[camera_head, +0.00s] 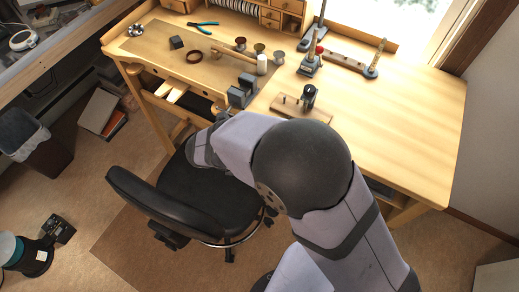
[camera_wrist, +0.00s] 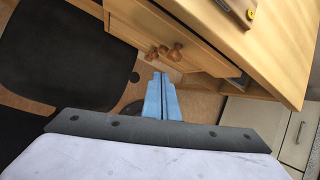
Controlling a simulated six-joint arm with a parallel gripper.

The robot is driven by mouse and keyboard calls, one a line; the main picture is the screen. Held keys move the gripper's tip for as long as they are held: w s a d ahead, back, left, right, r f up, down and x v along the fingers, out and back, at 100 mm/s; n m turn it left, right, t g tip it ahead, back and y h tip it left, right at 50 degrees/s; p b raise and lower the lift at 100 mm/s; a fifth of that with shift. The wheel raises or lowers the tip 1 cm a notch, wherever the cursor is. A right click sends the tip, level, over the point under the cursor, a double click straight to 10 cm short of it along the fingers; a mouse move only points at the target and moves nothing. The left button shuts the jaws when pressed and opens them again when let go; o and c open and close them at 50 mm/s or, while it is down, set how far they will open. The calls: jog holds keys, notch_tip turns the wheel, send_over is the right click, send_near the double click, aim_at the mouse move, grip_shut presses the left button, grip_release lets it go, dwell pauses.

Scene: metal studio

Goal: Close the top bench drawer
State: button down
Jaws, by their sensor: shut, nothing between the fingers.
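The wooden bench (camera_head: 420,115) fills the head view; my arm covers most of its front right side there. In the wrist view, the top drawer (camera_wrist: 150,25) has a pale wooden front and a round knob (camera_wrist: 175,53). A grey strip between this front and the bench top looks like the drawer's inside, so it appears partly open. More knobs show close by, lower and to the left. My gripper (camera_wrist: 160,76) is shut and empty, its light blue fingers pointing toward the knobs. I cannot tell whether it touches the drawer. The gripper is hidden in the head view.
A black swivel chair (camera_head: 180,195) stands in front of the bench, close under my arm; its seat (camera_wrist: 65,60) shows at left in the wrist view. Tools and small parts lie on the bench top. A waste bin (camera_head: 35,140) stands at the left. A white cabinet (camera_wrist: 255,125) is at right.

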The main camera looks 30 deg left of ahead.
notch_tip(320, 180, down, 4)
jog(key=s+a+n+t+y+b, duration=0.2)
jog(key=n+t+b, duration=0.2)
jog(key=n+t, duration=0.75)
jog(key=w+f+n+g+p, duration=0.2)
jog(key=w+g, duration=0.1)
jog(key=w, duration=0.6)
jog(key=shift+w+d+f+p, duration=0.15)
jog(key=shift+w+f+p, duration=0.1)
jog(key=shift+f+p, duration=0.05)
jog(key=w+b, duration=0.1)
jog(key=w, duration=0.3)
jog(key=shift+w, duration=0.1)
jog(key=shift+r, duration=0.1)
jog(key=shift+r, duration=0.1)
